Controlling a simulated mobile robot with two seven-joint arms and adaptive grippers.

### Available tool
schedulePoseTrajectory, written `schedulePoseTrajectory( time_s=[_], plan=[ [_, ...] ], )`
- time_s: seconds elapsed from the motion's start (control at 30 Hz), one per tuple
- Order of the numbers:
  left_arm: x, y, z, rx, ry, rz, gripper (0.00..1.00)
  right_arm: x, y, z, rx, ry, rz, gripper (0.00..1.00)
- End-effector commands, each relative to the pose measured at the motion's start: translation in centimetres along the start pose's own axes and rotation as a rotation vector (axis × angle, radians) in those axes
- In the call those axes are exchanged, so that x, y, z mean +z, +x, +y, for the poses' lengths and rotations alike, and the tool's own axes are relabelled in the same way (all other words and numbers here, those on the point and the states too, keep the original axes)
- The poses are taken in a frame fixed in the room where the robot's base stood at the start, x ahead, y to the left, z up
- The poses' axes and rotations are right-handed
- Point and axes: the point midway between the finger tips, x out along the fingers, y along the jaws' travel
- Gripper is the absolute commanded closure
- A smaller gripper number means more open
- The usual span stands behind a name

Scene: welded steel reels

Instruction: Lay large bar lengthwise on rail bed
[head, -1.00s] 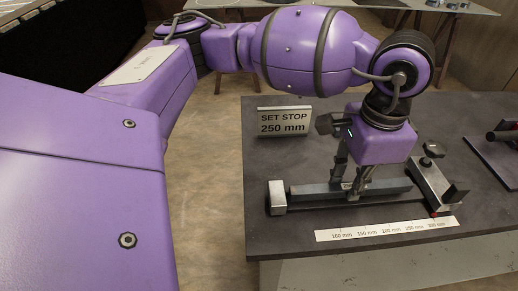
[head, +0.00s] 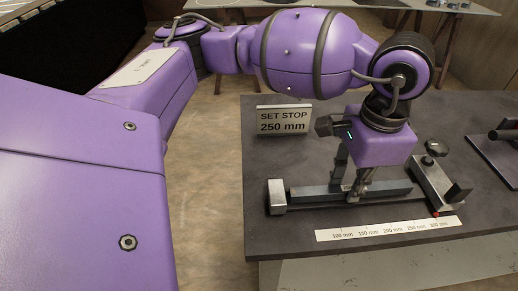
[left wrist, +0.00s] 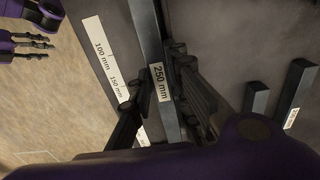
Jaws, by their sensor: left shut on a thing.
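The large bar is a long grey steel bar (head: 308,195) with a 250 mm label. It lies level, lengthwise along the rail bed (head: 330,208), between the end block (head: 277,196) and the sliding stop (head: 432,186). I cannot tell whether its underside touches the bed. My left gripper (head: 354,190) points down and is shut on the bar near its middle. The left wrist view shows the bar (left wrist: 149,40) between the fingers of my left gripper (left wrist: 165,98). My right gripper (left wrist: 38,38) shows partly at the upper left there, away from the bar.
A scale strip (head: 388,229) lies in front of the rail bed. A "SET STOP 250 mm" sign (head: 284,121) stands at the back left. Two other bars, one short (left wrist: 256,97) and one labelled (left wrist: 297,88), show in the left wrist view. Another fixture (head: 500,145) stands at the right.

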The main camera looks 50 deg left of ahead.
Motion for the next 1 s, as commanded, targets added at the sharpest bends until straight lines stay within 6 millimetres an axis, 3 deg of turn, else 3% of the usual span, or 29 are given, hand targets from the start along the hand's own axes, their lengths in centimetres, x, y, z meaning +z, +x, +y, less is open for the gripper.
schedulePoseTrajectory(
  time_s=[0.37, 0.4, 0.53, 1.0],
  plan=[
    [0.01, 0.22, 0.00, 0.001, -0.001, 0.001, 1.00, 0.21, 0.13, 0.01, 0.000, 0.000, -0.003, 0.60],
    [0.01, 0.22, 0.00, 0.001, -0.001, 0.001, 0.79, 0.21, 0.13, 0.01, 0.000, 0.000, -0.003, 0.60],
    [0.02, 0.24, 0.00, 0.001, -0.001, 0.000, 0.62, 0.21, 0.13, 0.01, 0.000, 0.000, -0.003, 0.60],
    [0.08, 0.35, 0.02, 0.001, 0.000, -0.003, 0.61, 0.20, 0.13, 0.01, 0.000, 0.000, -0.002, 0.60]
  ],
)
